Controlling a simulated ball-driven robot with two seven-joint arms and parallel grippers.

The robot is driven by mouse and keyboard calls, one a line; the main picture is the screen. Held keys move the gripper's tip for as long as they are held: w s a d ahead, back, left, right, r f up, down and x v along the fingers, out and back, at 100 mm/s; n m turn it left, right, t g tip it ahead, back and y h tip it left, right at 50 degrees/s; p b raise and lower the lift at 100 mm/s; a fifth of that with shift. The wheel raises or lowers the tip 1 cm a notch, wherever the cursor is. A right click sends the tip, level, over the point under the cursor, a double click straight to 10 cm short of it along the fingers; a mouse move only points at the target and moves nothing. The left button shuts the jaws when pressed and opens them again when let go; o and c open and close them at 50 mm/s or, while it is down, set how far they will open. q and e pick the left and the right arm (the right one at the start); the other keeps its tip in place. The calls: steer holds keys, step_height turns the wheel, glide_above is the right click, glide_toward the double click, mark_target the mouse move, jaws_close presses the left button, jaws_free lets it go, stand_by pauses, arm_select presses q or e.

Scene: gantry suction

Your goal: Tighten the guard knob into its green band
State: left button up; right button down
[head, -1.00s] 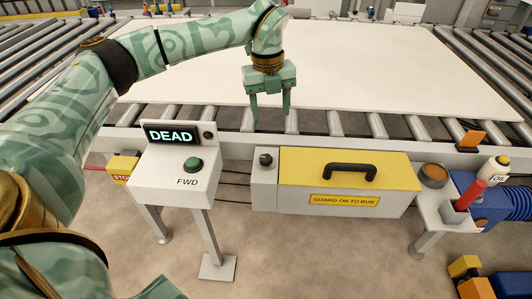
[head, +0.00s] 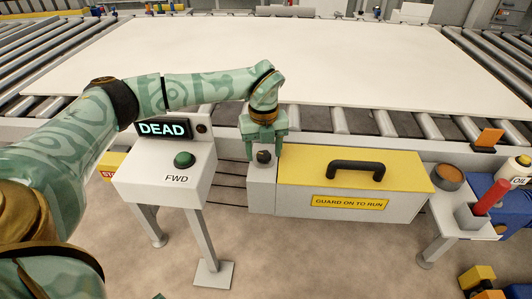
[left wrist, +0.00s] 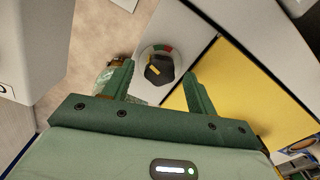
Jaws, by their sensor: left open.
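The guard knob (head: 264,157) is a small black knob on the light grey box at the left end of the yellow guard. In the left wrist view the knob (left wrist: 159,70) has a yellow pointer mark. A coloured arc (left wrist: 166,49) lies along its upper edge, with a red part; its green part is too small to place surely. My left gripper (head: 265,158) is open above the knob, with one finger on each side. In the left wrist view the fingers (left wrist: 158,76) stand apart from the knob. My right gripper is not in view.
The yellow guard (head: 310,165) with a black handle (head: 356,167) is right of the knob. A white control stand (head: 150,190) with a green FWD button (head: 184,160) and a DEAD display (head: 162,129) is at left. A white sheet (head: 300,60) lies on the rollers behind.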

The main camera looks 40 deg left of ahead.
arm_select(q)
steer(key=shift+f, duration=0.15)
steer(key=c, duration=1)
steer(key=shift+r+p, duration=0.2)
steer(key=shift+p, duration=0.1)
steer(key=m+p, duration=0.1)
steer(key=p, duration=0.1)
steer(key=m+p, duration=0.1)
steer(key=p, duration=0.1)
steer(key=m+p, duration=0.1)
steer(key=m, duration=0.1)
steer(key=shift+r+p, duration=0.25)
steer(key=shift+p, duration=0.15)
steer(key=shift+f+m, duration=0.15)
steer(key=shift+m, duration=0.25)
steer(key=shift+f, duration=0.25)
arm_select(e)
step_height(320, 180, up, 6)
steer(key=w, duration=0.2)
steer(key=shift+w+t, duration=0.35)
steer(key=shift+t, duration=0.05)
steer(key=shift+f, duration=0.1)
arm_select(q)
steer(key=o, duration=1)
